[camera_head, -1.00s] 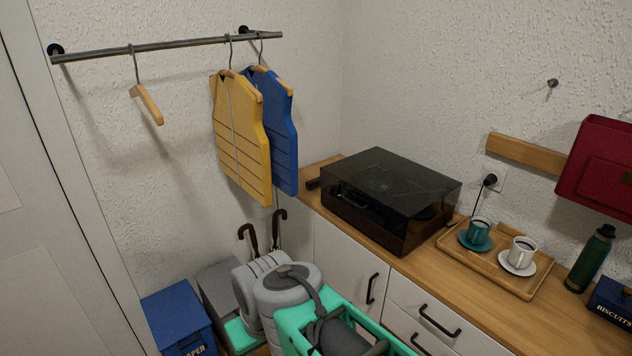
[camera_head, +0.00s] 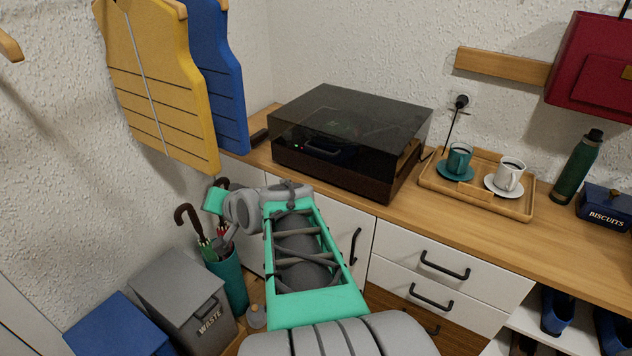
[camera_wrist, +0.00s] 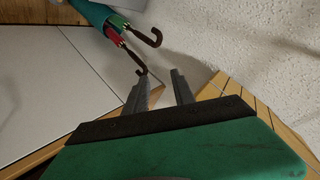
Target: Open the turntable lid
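The turntable (camera_head: 330,175) stands on the wooden counter near the back corner, with a dark wooden base. Its smoky see-through lid (camera_head: 350,118) is closed, and a dark handle (camera_head: 323,148) shows at its front. My arm reaches up in front of the cabinet, left of and below the turntable. In the wrist view my gripper (camera_wrist: 161,86) has its two grey fingers apart with nothing between them. The fingers point towards the umbrella handles and the wall corner. The turntable is not in the wrist view, and the fingertips are hidden in the head view.
A wooden tray (camera_head: 432,183) with a teal cup (camera_head: 458,160) and a white cup (camera_head: 508,175) is right of the turntable. Yellow (camera_head: 160,85) and blue (camera_head: 222,85) vests hang at left. Umbrellas stand in a teal holder (camera_head: 230,280) beside the waste bin (camera_head: 185,290).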

